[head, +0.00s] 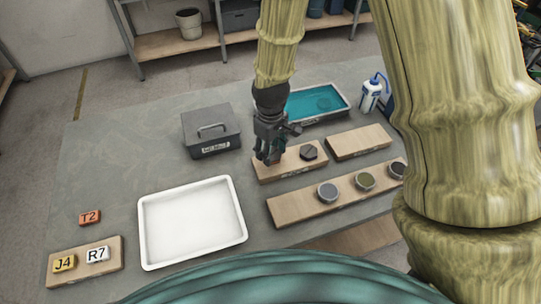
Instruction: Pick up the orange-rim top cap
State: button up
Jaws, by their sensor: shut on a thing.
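My gripper (268,157) points down over the left end of a short wooden board (291,170). Its fingers are shut on a small piece that is mostly hidden; a dark reddish bit shows at the fingertips, fitting the orange-rim top cap. I cannot tell whether this piece still touches the board. A dark, many-sided cap (309,152) sits on the same board, just right of the gripper. No orange rim can be made out on it.
A long board (290,209) holds three round pieces (327,192). A bare board (360,142) lies right, a teal-filled tray (318,102) and bottle (370,93) behind.

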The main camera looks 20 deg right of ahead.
jog(key=s+d+b, duration=0.1)
jog(key=s, duration=0.3)
jog(key=s+d+r+b, duration=0.1)
jog(key=s+d, duration=0.1)
jog(key=s, duration=0.2)
jog(key=s+d+b, duration=0.2)
jog(key=s, duration=0.2)
jog(key=shift+d+r, duration=0.15)
jog(key=shift+r, duration=0.1)
jog(key=shift+s+d+r+p, duration=0.1)
jog(key=shift+s+r+p, duration=0.15)
jog(key=shift+p, duration=0.75)
jog(key=shift+p, duration=0.3)
jog(key=shift+p, duration=0.35)
jog(key=p, duration=0.1)
jog(key=s+p, duration=0.1)
jog(key=p, duration=0.1)
jog(key=shift+d+r, duration=0.2)
jog(key=shift+d, duration=0.05)
jog(key=p, duration=0.1)
jog(key=s+p, duration=0.1)
jog(key=shift+d+f+p, duration=0.15)
jog(key=shift+d+p, duration=0.05)
jog(key=shift+p, duration=0.2)
